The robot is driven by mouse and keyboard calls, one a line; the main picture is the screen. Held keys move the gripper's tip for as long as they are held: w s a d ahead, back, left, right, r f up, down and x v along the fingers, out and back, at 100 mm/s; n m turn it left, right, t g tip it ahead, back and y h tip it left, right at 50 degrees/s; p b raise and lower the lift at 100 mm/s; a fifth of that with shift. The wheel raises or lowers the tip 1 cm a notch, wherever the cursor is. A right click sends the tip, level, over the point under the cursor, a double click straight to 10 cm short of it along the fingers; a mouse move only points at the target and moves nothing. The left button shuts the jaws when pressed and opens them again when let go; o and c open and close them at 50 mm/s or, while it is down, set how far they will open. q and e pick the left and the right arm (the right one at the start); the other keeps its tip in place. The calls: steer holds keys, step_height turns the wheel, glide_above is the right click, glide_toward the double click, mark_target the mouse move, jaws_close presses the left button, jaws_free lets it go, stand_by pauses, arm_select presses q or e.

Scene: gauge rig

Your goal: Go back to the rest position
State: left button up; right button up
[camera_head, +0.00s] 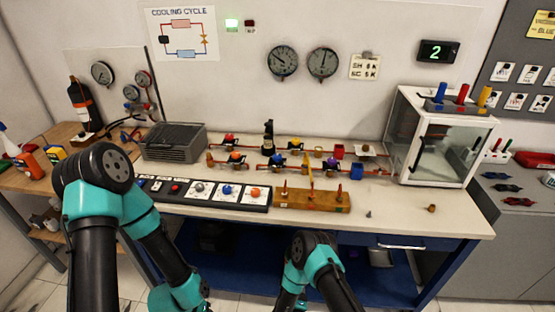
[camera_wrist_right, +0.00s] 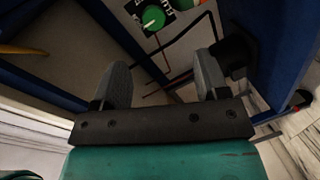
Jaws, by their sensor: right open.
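My right gripper (camera_wrist_right: 163,78) shows in the right wrist view with its two grey fingers wide apart and nothing between them. It is over a lower area beside blue frame parts, where a green round knob or cap (camera_wrist_right: 153,18) and thin dark and red lines lie beyond the fingers. In the head view my right arm is folded low in front of the bench and its gripper is hidden. My left arm comes in from the left, bent at a large black joint, and reaches down in front of the bench. Its gripper cannot be seen.
The bench top (camera_head: 400,214) holds a button panel (camera_head: 205,191), a wooden block with pegs (camera_head: 312,198), a grey ribbed unit (camera_head: 173,142), red pipework with coloured valves, and a glass-walled box (camera_head: 432,145). The bench top's front right is mostly clear. A blue lower shelf (camera_head: 235,262) is below.

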steer(key=s+d+r+m+g+y, duration=0.1)
steer(key=d+r+m+g+y, duration=0.2)
steer(key=d+r+m+g, duration=0.45)
steer(key=s+d+r+m+g+y, duration=0.1)
steer(key=s+d+r+m+g, duration=0.2)
steer(key=s, duration=0.5)
steer(key=s+d+r+m+g+y, duration=0.1)
steer(key=s+d+r+m+g, duration=0.2)
steer(key=s+r, duration=0.4)
steer(key=shift+s+d+r+m+g, duration=0.35)
steer(key=shift+s+m+g, duration=0.3)
steer(key=shift+g, duration=0.2)
